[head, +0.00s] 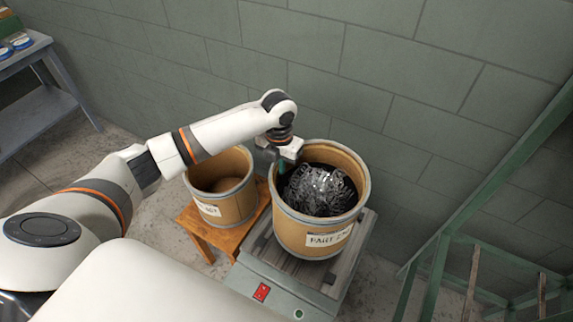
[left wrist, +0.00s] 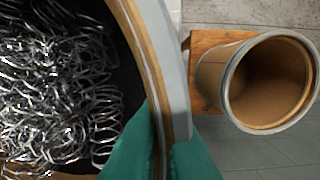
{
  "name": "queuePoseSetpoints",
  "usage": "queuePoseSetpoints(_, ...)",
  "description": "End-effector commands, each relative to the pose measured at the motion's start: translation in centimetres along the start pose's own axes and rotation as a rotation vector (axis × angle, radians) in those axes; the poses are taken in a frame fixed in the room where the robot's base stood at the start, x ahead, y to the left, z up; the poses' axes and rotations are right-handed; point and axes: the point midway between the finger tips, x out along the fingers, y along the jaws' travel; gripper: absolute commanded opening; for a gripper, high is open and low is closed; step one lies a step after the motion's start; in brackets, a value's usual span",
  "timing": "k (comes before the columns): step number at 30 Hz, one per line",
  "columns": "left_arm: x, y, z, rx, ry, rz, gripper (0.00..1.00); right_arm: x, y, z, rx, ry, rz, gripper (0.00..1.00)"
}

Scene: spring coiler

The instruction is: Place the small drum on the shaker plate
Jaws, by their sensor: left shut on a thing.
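A round tan drum full of shiny metal springs (head: 310,228), with a grey rim and a white label, is upright at the shaker plate (head: 262,258), a grey slatted platform. Whether its base touches the plate I cannot tell. My left gripper (head: 282,164) is shut on the left side of this drum's rim, with green fingers on either side of the wall. The left wrist view shows the fingers (left wrist: 165,145) pinching the rim and the springs inside (left wrist: 60,95). A second, empty drum (head: 236,205) looks smaller and stands left of it. My right gripper is out of view.
The empty drum stands on a wooden stool (head: 198,232), close beside the spring drum. A red switch (head: 261,292) is on the platform's front. A green metal frame (head: 440,262) stands at the right, a block wall behind, and a grey table (head: 38,52) at the far left.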

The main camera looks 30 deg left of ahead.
Motion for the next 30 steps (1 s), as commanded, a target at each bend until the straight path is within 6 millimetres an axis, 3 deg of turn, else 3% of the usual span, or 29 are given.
queuePoseSetpoints(8, 1.6, 0.1, -0.2, -0.001, 0.006, 0.006, 0.0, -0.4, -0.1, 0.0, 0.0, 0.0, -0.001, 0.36)
queuePoseSetpoints(16, 4.6, 0.1, -0.1, -0.002, 0.005, 0.005, 0.0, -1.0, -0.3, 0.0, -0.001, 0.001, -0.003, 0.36)
queuePoseSetpoints(28, 5.1, 0.1, -0.2, -0.001, 0.006, 0.005, 0.0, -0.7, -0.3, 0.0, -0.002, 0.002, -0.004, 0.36)
queuePoseSetpoints(30, 5.3, 0.0, 0.0, -0.001, 0.001, 0.0, 0.17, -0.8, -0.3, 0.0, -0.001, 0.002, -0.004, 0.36)
